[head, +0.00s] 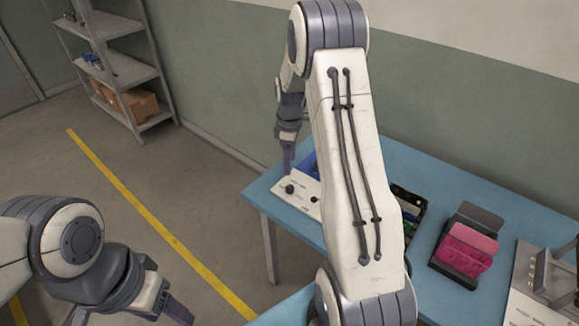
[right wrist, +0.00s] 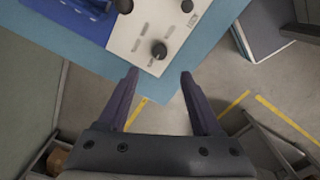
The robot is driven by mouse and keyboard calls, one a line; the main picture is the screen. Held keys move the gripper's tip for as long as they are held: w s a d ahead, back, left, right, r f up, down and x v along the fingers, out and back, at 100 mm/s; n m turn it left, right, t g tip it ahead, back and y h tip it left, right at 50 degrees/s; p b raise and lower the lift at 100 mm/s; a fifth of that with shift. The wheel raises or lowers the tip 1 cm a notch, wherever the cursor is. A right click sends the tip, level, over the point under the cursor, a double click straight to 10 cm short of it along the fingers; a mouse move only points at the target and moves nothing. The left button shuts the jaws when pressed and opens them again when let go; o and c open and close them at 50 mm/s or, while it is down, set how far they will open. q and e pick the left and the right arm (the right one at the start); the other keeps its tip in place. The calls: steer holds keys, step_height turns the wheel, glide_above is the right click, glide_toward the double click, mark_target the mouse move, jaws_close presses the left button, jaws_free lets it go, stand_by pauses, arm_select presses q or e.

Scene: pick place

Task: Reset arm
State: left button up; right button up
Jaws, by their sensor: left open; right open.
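My right arm rises through the middle of the head view, and its gripper (head: 289,158) hangs at the table's left corner beside a white panel with dark knobs (head: 291,188). In the right wrist view this gripper (right wrist: 158,80) is open, with nothing between its fingers. Its fingertips point at the table edge just short of the white panel (right wrist: 124,42). Whether they are above the table cannot be told. My left gripper (head: 176,310) is low at the left of the head view, over the floor, open, with its fingertips near the bottom edge.
The blue table (head: 274,212) carries a dark tray (head: 408,200) partly behind my arm, a pink item in a black holder (head: 467,248) and a grey fixture (head: 545,275) at right. A metal shelf (head: 118,70) with cardboard boxes stands at back left. Floor at left is clear.

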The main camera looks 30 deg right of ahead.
stand_by(0.4)
steer(key=s+a+r, duration=0.4)
steer(key=a+r, duration=0.1)
steer(key=a, duration=0.6)
steer(key=s+a+r, duration=0.4)
steer(key=a, duration=0.6)
steer(key=s+a+r, duration=0.1)
steer(key=s+a, duration=0.2)
steer(key=s, duration=0.4)
steer(key=s+a+r+m, duration=0.1)
steer(key=s+a, duration=0.2)
steer(key=s, duration=0.4)
steer(key=s+a+r+y, duration=0.1)
steer(key=s+a, duration=0.2)
steer(key=s, duration=0.4)
steer(key=shift+m, duration=0.4)
steer(key=shift+a, duration=0.1)
